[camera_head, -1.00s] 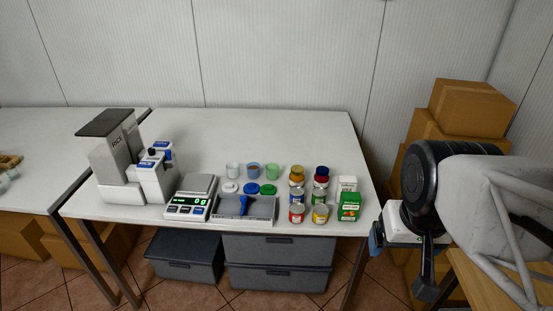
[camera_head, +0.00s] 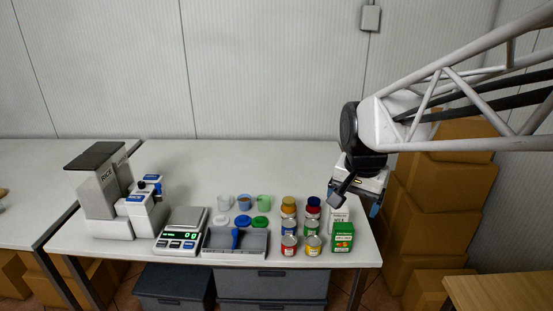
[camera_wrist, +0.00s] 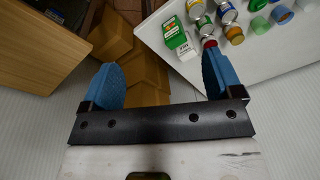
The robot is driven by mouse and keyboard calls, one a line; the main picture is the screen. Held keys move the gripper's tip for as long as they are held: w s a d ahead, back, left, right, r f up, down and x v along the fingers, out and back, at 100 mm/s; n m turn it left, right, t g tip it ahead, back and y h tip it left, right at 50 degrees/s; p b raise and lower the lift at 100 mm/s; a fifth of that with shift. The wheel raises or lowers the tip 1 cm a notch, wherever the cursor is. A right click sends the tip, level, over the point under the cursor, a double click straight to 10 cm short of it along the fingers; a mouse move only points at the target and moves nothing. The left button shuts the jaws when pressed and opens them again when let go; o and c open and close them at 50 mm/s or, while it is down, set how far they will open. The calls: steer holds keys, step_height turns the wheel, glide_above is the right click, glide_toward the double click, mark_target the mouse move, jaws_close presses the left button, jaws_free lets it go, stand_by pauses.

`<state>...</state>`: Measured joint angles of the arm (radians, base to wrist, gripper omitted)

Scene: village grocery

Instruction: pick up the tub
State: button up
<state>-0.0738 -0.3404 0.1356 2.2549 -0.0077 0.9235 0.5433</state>
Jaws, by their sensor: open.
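Three small open tubs stand in a row mid-table in the head view: a clear whitish tub (camera_head: 225,202), a blue tub (camera_head: 244,203) and a green tub (camera_head: 264,202). Which one is the task's tub cannot be told. White, blue (camera_head: 243,221) and green lids lie in front of them. My gripper (camera_head: 356,204) is open and empty, above the table's right edge, right of the tubs and apart from them. In the wrist view its blue fingers (camera_wrist: 160,74) are spread; the blue tub (camera_wrist: 282,15) shows at the top right.
Cans and jars (camera_head: 312,226), a white carton and a green box (camera_head: 342,236) stand between the tubs and my gripper. A scale (camera_head: 182,231), a grey tray (camera_head: 236,254) and a rice dispenser (camera_head: 98,196) are left and front. Cardboard boxes (camera_head: 440,200) stack at right.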

steer(key=w+a+f+m, duration=0.1)
steer(key=w+a+m, duration=0.1)
steer(key=w, duration=0.4)
steer(key=w+a+f+m, duration=0.1)
steer(key=w+a+f, duration=0.1)
steer(key=w, duration=0.5)
steer(key=m+g, duration=0.2)
steer(key=m, duration=0.8)
glide_toward(263, 200)
step_height(263, 200, down, 2)
steer(key=s, duration=0.2)
steer(key=shift+s+d, duration=0.1)
steer(key=shift+d, duration=0.05)
steer(key=shift+f, duration=0.1)
steer(key=shift+f, duration=1.25)
steer(key=shift+d+f, duration=0.1)
steer(key=shift+f, duration=2.5)
